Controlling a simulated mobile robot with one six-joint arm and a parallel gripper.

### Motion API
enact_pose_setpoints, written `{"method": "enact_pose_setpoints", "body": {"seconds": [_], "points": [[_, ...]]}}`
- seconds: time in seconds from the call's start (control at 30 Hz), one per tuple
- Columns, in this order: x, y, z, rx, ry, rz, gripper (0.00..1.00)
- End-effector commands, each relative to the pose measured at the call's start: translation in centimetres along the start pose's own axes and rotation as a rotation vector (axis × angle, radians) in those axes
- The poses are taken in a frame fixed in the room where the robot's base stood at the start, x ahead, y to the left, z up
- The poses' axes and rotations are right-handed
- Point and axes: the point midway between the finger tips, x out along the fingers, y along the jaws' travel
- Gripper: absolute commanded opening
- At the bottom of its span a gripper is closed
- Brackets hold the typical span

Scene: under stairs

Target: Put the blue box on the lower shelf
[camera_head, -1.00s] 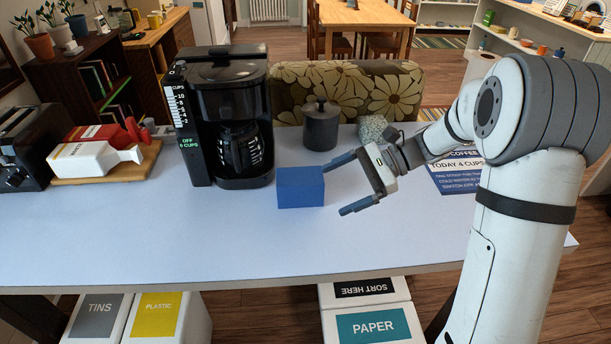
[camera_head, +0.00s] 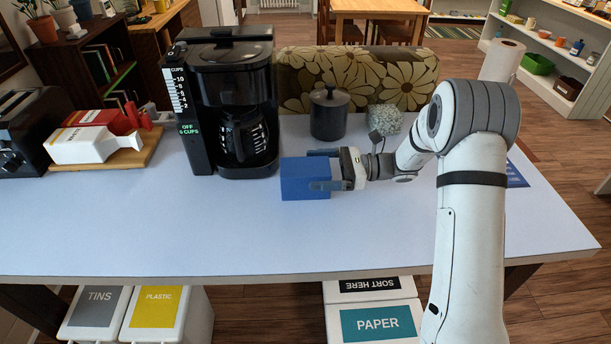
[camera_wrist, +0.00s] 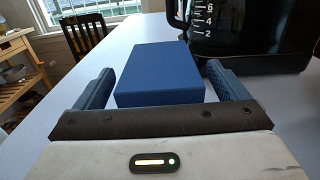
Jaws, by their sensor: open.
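The blue box (camera_head: 303,178) stands on the light table (camera_head: 190,225), just right of the black coffee maker's base. My gripper (camera_head: 322,169) is at the box's right end, with one finger in front of the box and one behind it. In the wrist view the blue box (camera_wrist: 158,75) lies between the two open fingers (camera_wrist: 158,88), with a visible gap beside the left finger. The box rests on the table and the jaws are not closed on it. A shelf unit (camera_head: 557,75) stands at the far right; I cannot tell whether it holds the lower shelf.
The coffee maker (camera_head: 228,105) stands close to the box's left. A dark canister (camera_head: 329,115) and a speckled grey object (camera_head: 384,121) stand behind my gripper. A board (camera_head: 110,160) with bottle-like items lies left. Bins (camera_head: 375,322) stand below. The table's front is clear.

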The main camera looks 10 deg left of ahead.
Motion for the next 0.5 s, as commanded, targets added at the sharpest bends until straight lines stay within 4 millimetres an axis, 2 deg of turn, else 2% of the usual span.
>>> {"method": "enact_pose_setpoints", "body": {"seconds": [0.1,0.33,0.5], "points": [[1.6,0.0,0.1,0.001,0.000,0.002,0.94],[1.9,0.0,0.0,0.000,0.000,-0.002,0.94],[1.9,-0.1,0.0,0.000,0.001,-0.002,0.81]]}}
